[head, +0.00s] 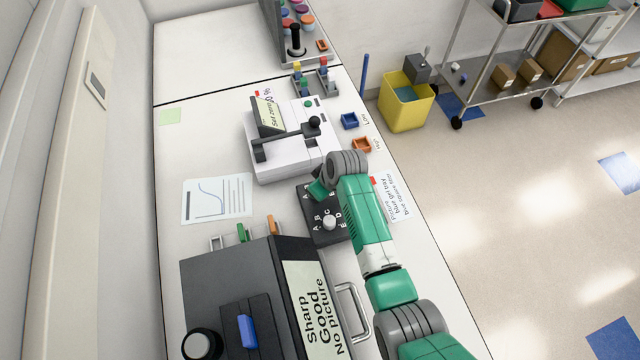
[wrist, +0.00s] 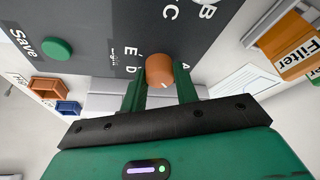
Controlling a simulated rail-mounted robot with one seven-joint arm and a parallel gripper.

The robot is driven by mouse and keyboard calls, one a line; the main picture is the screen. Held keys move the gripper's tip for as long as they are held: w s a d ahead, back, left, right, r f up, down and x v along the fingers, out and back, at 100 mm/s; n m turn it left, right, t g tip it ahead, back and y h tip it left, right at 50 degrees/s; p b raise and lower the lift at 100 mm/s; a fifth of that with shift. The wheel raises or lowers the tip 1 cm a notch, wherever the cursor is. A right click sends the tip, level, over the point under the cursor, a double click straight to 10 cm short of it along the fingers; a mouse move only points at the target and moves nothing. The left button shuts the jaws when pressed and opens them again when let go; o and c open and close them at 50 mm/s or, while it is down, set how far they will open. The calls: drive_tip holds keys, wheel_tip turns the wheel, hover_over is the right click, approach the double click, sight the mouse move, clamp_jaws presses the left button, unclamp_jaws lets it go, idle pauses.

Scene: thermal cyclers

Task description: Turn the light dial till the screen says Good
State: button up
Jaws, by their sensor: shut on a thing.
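The dial, an orange knob (wrist: 160,69) with a pale mark on its edge, stands on a dark panel with letters A to E around it in the wrist view. My gripper (wrist: 160,84) is shut on this knob, one green finger on each side. In the head view the dark control panel (head: 312,232) lies under my gripper (head: 318,188), and the orange knob is hidden there. A pale round knob (head: 330,222) sits among the letters. The screen (head: 305,300) of the dark machine reads "Sharp", "Good", "No picture".
A green Save button (wrist: 57,48) is on the panel. An orange Filter tab (wrist: 290,45) is at the wrist view's right. A white instrument (head: 285,150) stands behind the panel. Blue (head: 349,121) and orange (head: 362,145) trays lie near the bench's right edge.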

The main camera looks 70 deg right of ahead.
sight(327, 202)
drive_tip(key=shift+m, duration=0.3)
idle(0.4)
drive_tip(key=o, duration=1)
drive_tip(key=p+v, duration=0.1)
drive_tip(key=v, duration=0.7)
drive_tip(key=shift+a, duration=0.1)
